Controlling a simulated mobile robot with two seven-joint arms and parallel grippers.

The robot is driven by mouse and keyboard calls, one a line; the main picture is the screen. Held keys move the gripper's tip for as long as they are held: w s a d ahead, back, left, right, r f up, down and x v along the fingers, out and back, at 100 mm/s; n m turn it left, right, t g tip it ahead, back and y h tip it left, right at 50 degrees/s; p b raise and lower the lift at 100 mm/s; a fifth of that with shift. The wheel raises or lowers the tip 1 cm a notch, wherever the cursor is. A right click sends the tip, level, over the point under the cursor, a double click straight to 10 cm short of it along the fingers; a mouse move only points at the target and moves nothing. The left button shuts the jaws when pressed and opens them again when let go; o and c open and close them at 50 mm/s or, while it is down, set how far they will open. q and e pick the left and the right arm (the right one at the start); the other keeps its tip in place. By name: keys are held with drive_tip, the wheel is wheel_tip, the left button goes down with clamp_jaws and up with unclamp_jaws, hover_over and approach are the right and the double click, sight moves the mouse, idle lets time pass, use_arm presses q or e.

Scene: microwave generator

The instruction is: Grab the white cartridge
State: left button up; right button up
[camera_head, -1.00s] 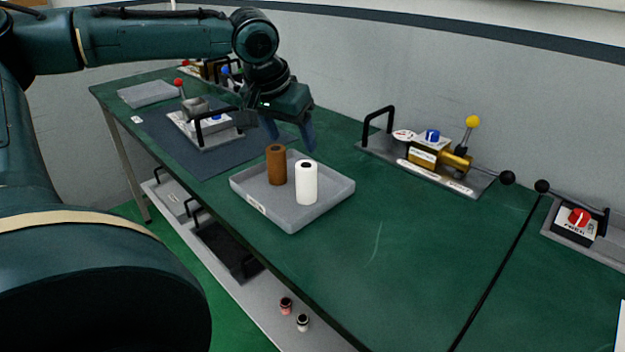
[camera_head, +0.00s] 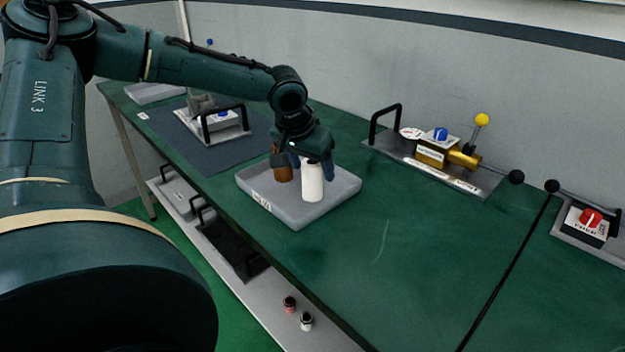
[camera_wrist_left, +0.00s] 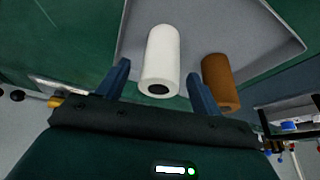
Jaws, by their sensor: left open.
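The white cartridge (camera_head: 312,183) stands upright in a grey tray (camera_head: 298,222) on the green table. A brown cartridge (camera_head: 283,173) stands just left of it in the same tray, its top hidden by my gripper. My left gripper (camera_head: 312,172) is open and low over the tray, at the white cartridge's upper part. In the left wrist view, the white cartridge (camera_wrist_left: 161,58) lies between the two fingers of my left gripper (camera_wrist_left: 158,82), with a gap on each side. The brown cartridge (camera_wrist_left: 219,82) is outside the right finger, close to it. My right gripper is not in view.
A device with a gold cylinder (camera_head: 432,155) and a yellow-knobbed lever stands at the back right. A panel with a red knob (camera_head: 590,218) is at the far right. A handled device (camera_head: 212,125) sits on a dark mat at the left. The table right of the tray is clear.

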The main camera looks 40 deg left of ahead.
use_arm(q)
drive_tip(key=shift+c, duration=0.6)
drive_tip(key=c, duration=0.9)
drive_tip(key=shift+c, duration=0.3)
drive_tip(key=shift+r, duration=0.15)
